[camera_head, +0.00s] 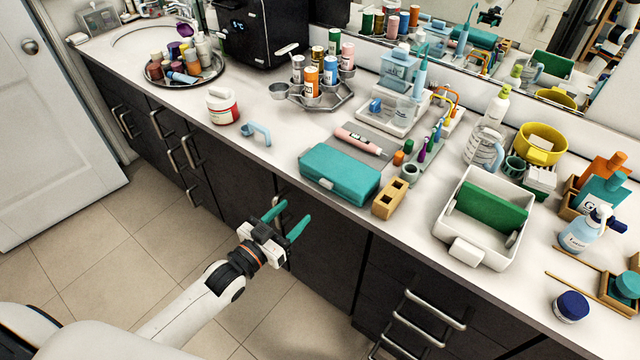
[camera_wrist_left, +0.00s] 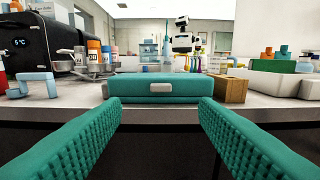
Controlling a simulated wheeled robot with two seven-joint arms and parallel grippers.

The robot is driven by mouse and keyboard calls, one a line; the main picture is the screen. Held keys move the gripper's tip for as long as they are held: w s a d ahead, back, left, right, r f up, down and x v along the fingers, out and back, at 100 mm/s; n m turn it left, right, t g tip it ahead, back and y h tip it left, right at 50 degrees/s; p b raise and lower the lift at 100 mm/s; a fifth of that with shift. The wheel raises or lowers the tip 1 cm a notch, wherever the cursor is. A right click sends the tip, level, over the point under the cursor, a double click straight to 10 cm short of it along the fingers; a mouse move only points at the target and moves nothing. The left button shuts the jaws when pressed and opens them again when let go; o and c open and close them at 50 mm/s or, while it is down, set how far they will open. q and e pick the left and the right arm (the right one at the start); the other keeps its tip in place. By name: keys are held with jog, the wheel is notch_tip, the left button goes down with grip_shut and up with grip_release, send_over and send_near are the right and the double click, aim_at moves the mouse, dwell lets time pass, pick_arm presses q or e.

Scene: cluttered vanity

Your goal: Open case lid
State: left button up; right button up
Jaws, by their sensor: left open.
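The teal case (camera_head: 339,174) lies shut near the front edge of the white counter, in the middle of the head view. In the left wrist view the case (camera_wrist_left: 183,87) shows from the front, with a light grey latch or handle (camera_wrist_left: 160,87) on its front face. My left gripper (camera_head: 286,220) has teal fingers and is open and empty. It is in front of the counter, to the lower left of the case and apart from it. In the left wrist view its two fingers (camera_wrist_left: 160,125) stand wide on either side below the case. My right gripper is not seen.
A wooden block with holes (camera_head: 389,198) stands close to the case's right side. A pink pen-like device (camera_head: 358,141) lies behind it. A light blue handle-shaped piece (camera_head: 256,132) and a red-white jar (camera_head: 223,106) stand to the left. A white bin (camera_head: 447,230) is to the right.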

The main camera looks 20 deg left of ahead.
pick_arm(q)
send_near(325, 183)
jog(key=w, duration=0.2)
jog(key=x, duration=0.3)
jog(key=p+x, duration=0.1)
jog(key=x, duration=0.2)
jog(key=shift+d, duration=0.4)
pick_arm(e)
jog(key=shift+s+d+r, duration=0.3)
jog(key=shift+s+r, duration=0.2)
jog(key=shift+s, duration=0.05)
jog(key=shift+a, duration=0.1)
pick_arm(q)
jog(key=c, duration=0.3)
grip_shut()
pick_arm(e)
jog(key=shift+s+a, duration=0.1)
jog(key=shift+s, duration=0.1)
